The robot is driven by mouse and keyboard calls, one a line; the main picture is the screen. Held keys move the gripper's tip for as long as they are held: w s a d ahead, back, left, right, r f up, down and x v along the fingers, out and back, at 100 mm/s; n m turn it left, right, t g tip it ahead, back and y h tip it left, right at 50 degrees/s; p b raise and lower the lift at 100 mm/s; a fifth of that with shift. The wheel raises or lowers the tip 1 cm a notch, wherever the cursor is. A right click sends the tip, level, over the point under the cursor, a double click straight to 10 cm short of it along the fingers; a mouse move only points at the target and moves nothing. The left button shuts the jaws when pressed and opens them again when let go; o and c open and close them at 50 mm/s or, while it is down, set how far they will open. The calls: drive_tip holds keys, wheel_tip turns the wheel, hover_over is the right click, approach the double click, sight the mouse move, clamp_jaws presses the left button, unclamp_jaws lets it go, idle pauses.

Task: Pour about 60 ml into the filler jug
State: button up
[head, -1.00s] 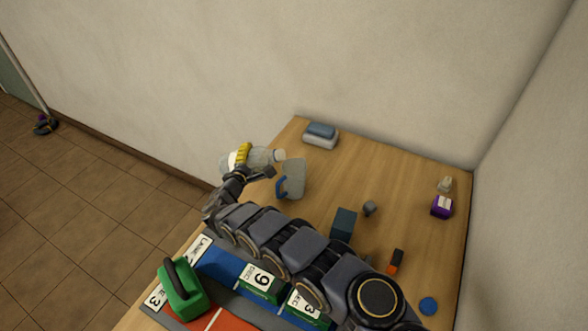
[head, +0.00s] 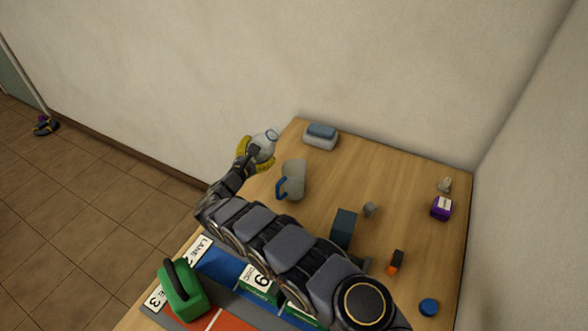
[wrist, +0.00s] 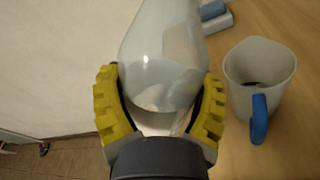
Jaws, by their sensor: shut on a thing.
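A clear bottle (head: 264,146) is in my gripper (head: 253,153), whose yellow-padded fingers close around its sides. In the head view its mouth points up and slightly right. The bottle also fills the upper middle of the wrist view (wrist: 163,55); its liquid level is hard to read. The filler jug (head: 294,174), pale grey with a blue handle, stands upright on the table, just right of and below the bottle in the head view.
A blue-and-white block (head: 320,136) lies at the table's back edge. A dark box (head: 343,228), a small grey item (head: 369,209), an orange-black item (head: 396,262), a purple box (head: 442,208) and a blue disc (head: 428,307) lie right. A green handled block (head: 182,292) sits front left.

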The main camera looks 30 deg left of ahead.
sight(256, 162)
drive_tip(key=f+n, duration=0.2)
drive_tip(key=n, duration=0.1)
drive_tip(key=f+n+t, duration=0.1)
drive_tip(key=f, duration=0.1)
drive_tip(key=shift+s+a+f+h+b, duration=0.1)
drive_tip(key=shift+s+a+h+b, duration=0.1)
drive_tip(key=shift+a+h+b, duration=0.15)
drive_tip(key=shift+a+n+t, duration=0.15)
drive_tip(key=shift+n+t, duration=0.15)
drive_tip(key=shift+n, duration=0.9)
